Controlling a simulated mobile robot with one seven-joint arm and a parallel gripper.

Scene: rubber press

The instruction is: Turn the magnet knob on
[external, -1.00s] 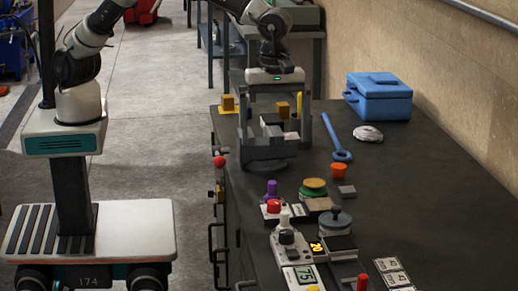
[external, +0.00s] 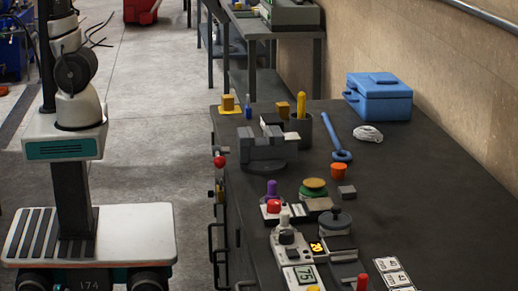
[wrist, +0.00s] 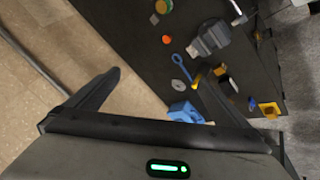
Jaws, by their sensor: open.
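No label in view tells which control is the magnet knob. In the external view, a white control box with a dark knob (external: 287,237) stands near the bench front, with a lit digital display below it. A grey round knob-topped piece (external: 335,222) stands to its right, and a purple knob (external: 271,189) stands behind it. My gripper (wrist: 158,78) shows in the wrist view, its two fingers wide apart with nothing between them. It is out of the external view, high above and away from the controls.
A grey vise (external: 268,152), a blue wrench (external: 335,138), an orange cup (external: 338,171), a white rag (external: 368,134) and a blue toolbox (external: 380,97) are on the dark bench (external: 430,190). A red-topped lever (external: 219,162) sticks out at its left edge. The right side is mostly bare.

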